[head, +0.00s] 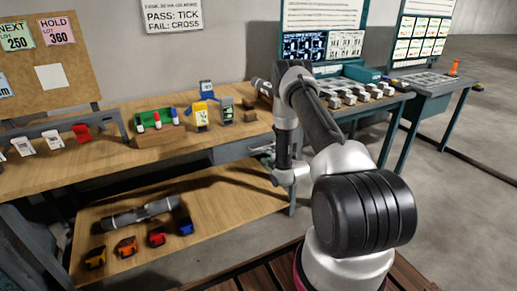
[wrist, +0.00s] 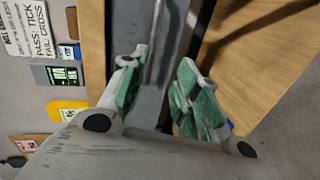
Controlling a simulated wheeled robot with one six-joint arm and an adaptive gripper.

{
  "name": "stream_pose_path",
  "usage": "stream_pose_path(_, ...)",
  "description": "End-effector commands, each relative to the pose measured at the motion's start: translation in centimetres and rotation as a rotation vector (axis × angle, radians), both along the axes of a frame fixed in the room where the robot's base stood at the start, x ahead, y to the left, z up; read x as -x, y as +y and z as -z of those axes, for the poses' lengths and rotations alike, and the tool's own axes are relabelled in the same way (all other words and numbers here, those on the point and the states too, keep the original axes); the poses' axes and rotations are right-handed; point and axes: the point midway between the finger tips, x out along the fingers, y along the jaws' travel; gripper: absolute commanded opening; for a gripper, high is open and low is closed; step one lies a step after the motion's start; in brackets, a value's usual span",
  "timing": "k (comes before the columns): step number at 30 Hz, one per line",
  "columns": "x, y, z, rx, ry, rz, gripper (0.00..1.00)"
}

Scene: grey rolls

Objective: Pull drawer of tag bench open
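The wooden tag bench (head: 60,172) stands at the left in the head view. Its grey drawer (head: 232,152) sits under the top near the right end and looks shut. In the wrist view the grey drawer front (wrist: 176,50) runs down the middle, with a thin pale bar handle (wrist: 155,42) on it. My gripper (wrist: 162,85) is open, its green-padded fingers on either side of the handle's line. I cannot tell whether either finger touches the handle. In the head view my gripper (head: 264,156) is small beside the drawer and partly hidden by my arm.
On the bench top are a marker holder (head: 160,134), a yellow device (head: 201,116) and a grey device (head: 226,112). The lower shelf (head: 222,220) carries a grey roll (head: 140,214) and several toy cars. A green-legged bench (head: 365,105) stands behind my arm.

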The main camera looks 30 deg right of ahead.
Motion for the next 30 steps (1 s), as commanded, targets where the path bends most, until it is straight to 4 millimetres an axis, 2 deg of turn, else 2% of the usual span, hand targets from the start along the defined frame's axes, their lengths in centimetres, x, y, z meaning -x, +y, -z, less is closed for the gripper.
stream_pose_path(1, -0.2, 0.0, -0.8, 0.040, -0.035, -0.009, 0.31)
stream_pose_path(3, -0.5, 0.0, -1.1, 0.078, -0.052, -0.018, 0.31)
stream_pose_path(7, -1.8, 0.1, -0.8, 0.095, -0.050, -0.022, 0.31)
stream_pose_path(15, -6.2, 0.2, 0.1, 0.092, -0.049, -0.020, 0.31)
stream_pose_path(18, -7.2, 0.2, 0.4, 0.090, -0.047, -0.020, 0.31)
stream_pose_path(29, -7.9, 0.3, 0.5, 0.089, -0.045, -0.020, 0.31)
stream_pose_path(30, -7.9, 0.3, 0.5, 0.089, -0.045, -0.020, 0.24)
